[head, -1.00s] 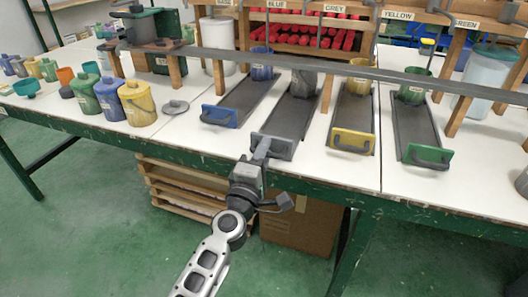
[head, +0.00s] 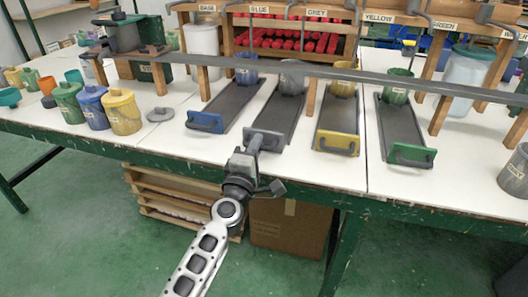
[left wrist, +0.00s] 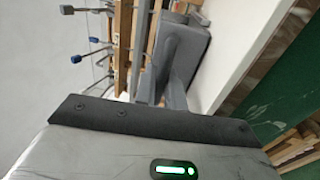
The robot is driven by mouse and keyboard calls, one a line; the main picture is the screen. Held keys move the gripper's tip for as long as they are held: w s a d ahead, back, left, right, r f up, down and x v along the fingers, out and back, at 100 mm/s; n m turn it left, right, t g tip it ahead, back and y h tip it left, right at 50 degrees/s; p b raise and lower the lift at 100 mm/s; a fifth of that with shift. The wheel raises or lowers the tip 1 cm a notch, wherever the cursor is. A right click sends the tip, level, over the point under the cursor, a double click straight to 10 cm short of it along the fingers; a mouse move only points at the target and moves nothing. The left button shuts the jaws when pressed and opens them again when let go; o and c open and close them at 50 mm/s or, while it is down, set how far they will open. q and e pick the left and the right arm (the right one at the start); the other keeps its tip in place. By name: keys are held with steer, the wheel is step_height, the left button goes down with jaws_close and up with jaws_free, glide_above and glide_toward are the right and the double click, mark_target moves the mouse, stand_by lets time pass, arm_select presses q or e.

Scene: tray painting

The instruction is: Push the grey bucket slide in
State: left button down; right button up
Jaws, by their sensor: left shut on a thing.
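The grey slide (head: 275,118) is a dark tray with a grey front plate, between the blue and yellow slides. Its front is roughly level with theirs. The grey bucket (head: 292,78) stands at its far end, by the bar under the GREY label. My left gripper (head: 254,144) is shut on the grey slide's handle at the front, and it hides most of that handle. In the left wrist view a grey plate (left wrist: 190,48), likely the slide's front, shows beyond the fingers. My right gripper is not in view.
The blue slide (head: 235,105) is on the left; the yellow slide (head: 337,115) and green slide (head: 401,120) are on the right. A grey bar (head: 330,72) crosses above them. Lidded pots (head: 122,112) stand at the left. A grey bucket (head: 515,170) stands at the right edge.

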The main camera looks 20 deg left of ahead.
arm_select(q)
steer(key=c, duration=1.6)
jaws_free()
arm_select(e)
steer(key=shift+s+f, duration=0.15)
arm_select(q)
steer(key=shift+o, duration=0.2)
steer(key=shift+s, duration=0.1)
